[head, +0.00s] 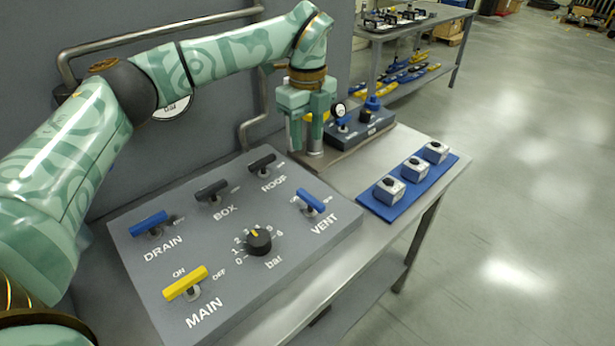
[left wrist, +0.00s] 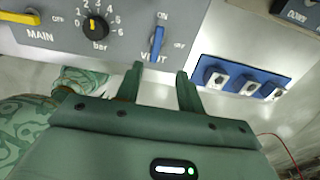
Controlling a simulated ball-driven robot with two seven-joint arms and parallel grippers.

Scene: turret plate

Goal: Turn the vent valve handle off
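The vent valve handle (head: 311,201) is a blue lever above the VENT label, at the right side of the grey panel (head: 215,285). In the left wrist view the vent handle (left wrist: 157,43) points up toward its ON mark, and the OFF mark is to its right. My left gripper (head: 307,115) hangs pointing down in the head view, above and apart from the panel. In the left wrist view my left gripper (left wrist: 161,76) has its two fingers spread with nothing between them. The handle shows beyond the fingertips, in line with the gap. My right gripper is not in view.
The panel also has a yellow MAIN handle (head: 185,283), a blue DRAIN handle (head: 149,222), black BOX (head: 212,191) and ROOF (head: 262,164) handles, and a black bar knob (head: 258,241). A blue mat (head: 405,210) with small boxes lies to the right.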

